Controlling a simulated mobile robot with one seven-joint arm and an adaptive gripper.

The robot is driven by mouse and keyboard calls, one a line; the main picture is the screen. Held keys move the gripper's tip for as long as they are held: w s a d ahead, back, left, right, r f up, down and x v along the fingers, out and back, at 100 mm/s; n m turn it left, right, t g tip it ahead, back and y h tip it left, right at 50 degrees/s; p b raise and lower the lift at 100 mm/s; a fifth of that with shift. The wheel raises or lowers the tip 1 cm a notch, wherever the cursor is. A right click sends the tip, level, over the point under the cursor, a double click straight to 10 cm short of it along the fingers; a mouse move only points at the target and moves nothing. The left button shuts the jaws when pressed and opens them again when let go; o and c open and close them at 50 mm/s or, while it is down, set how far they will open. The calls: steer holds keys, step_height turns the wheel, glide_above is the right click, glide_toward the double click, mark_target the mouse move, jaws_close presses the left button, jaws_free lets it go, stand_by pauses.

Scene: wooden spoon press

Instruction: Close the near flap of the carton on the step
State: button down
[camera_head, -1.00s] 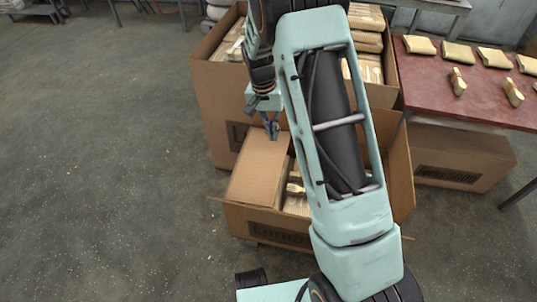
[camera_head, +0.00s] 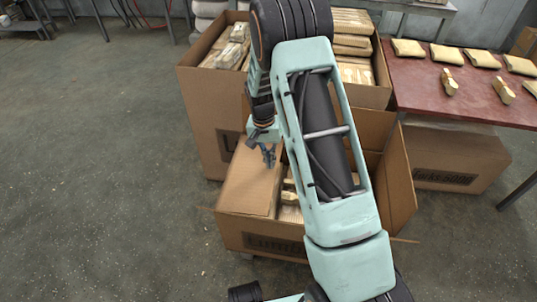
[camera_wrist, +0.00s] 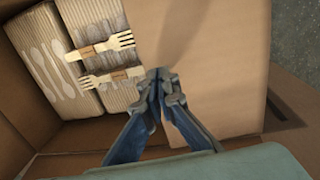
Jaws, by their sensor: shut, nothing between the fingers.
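The open carton (camera_head: 300,243) stands low in the middle of the head view, with printing on its near side. Its left flap (camera_head: 249,182) lies folded in over the left part of the opening. Its right flap (camera_head: 397,180) stands up. I cannot make out the near flap clearly; my arm covers part of the opening and near rim. My gripper (camera_head: 269,158) is shut and empty above the folded flap's inner edge. In the wrist view my fingertips (camera_wrist: 158,75) show between the folded flap (camera_wrist: 220,60) and the packs with wooden forks (camera_wrist: 100,60); contact cannot be told.
A taller carton (camera_head: 205,120) filled with packs stands just behind. A red table (camera_head: 430,85) with wooden pieces is at the right, with a closed carton (camera_head: 460,160) under it. The floor (camera_head: 90,170) at the left is clear.

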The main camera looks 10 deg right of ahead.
steer(key=shift+f, duration=0.6)
steer(key=shift+s+d+f+b, duration=0.1)
steer(key=shift+d+f+b, duration=0.1)
steer(key=shift+f, duration=0.35)
steer(key=shift+s+d+f+b, duration=0.1)
steer(key=shift+f+b, duration=0.1)
steer(key=shift+f, duration=0.3)
steer(key=shift+w+r, duration=0.1)
steer(key=shift+r, duration=0.1)
